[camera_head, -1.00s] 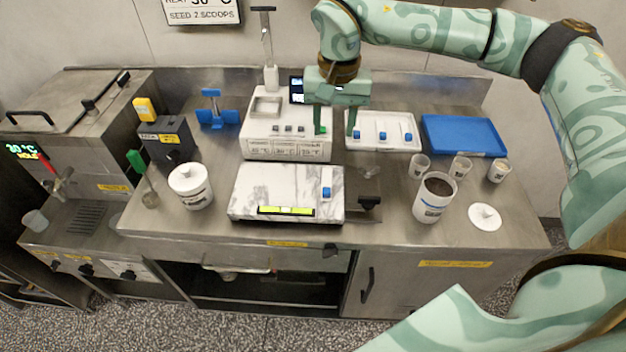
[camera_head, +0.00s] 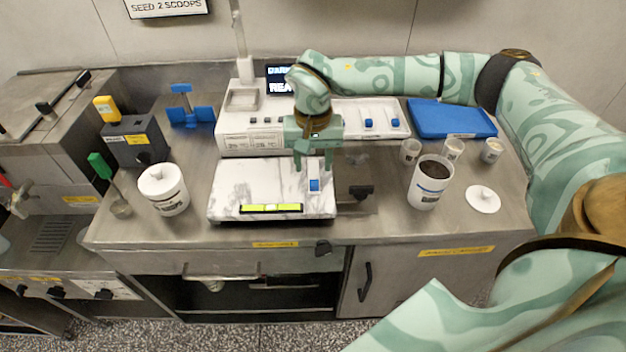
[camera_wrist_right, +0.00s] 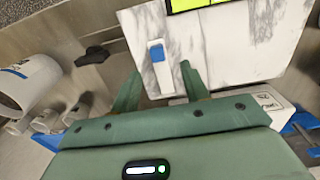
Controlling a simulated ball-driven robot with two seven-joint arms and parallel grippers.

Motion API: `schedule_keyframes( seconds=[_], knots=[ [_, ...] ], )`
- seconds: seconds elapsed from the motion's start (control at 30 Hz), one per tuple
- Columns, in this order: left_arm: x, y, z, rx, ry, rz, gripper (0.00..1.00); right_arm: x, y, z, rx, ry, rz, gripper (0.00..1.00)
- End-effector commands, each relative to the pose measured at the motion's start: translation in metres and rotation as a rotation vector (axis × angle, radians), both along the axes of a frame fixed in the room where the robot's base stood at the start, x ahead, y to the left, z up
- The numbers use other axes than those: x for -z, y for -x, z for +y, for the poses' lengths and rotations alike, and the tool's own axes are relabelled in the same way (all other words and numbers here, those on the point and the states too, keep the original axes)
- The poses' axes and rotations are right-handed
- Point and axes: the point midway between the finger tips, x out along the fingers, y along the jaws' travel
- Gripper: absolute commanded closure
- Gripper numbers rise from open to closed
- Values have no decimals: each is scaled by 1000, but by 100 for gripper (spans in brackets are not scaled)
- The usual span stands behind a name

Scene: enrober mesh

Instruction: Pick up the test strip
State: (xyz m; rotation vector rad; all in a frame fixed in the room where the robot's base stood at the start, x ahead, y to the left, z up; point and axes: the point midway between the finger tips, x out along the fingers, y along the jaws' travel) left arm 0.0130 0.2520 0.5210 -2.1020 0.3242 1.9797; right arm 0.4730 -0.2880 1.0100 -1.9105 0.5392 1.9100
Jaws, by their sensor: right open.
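The test strip (camera_head: 314,185) has a blue grip block and lies on the right part of the marble slab (camera_head: 240,184). In the right wrist view the strip (camera_wrist_right: 158,55) shows as a white strip with the blue block, between the fingers in the picture. My right gripper (camera_head: 312,168) is open and empty, pointing down over the back right of the slab, just behind the blue block. It also shows in the right wrist view (camera_wrist_right: 160,70), with one finger on each side of the strip's line. My left gripper is not in view.
A yellow-green level (camera_head: 271,208) lies along the slab's front edge. A white machine (camera_head: 235,142) stands behind the slab. A black knob (camera_head: 361,192) and a tub of dark contents (camera_head: 428,185) are to the right. A lidded white pot (camera_head: 163,190) stands to the left.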

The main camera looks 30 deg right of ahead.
Motion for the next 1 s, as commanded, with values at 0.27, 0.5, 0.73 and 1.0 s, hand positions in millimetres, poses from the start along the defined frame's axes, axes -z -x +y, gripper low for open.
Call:
schedule_keyframes(
  seconds=[0.27, 0.5, 0.73, 1.0],
  knots=[
    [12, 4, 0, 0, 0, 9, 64, 45, 0, -2, -1, 0, 4, 55],
    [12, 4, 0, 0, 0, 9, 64, 50, 0, -3, 0, 0, 1, 55],
    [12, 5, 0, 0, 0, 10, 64, 50, 0, -3, 0, 0, 1, 99],
    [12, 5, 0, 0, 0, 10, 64, 50, 0, -3, 0, 0, 1, 100]
  ],
)
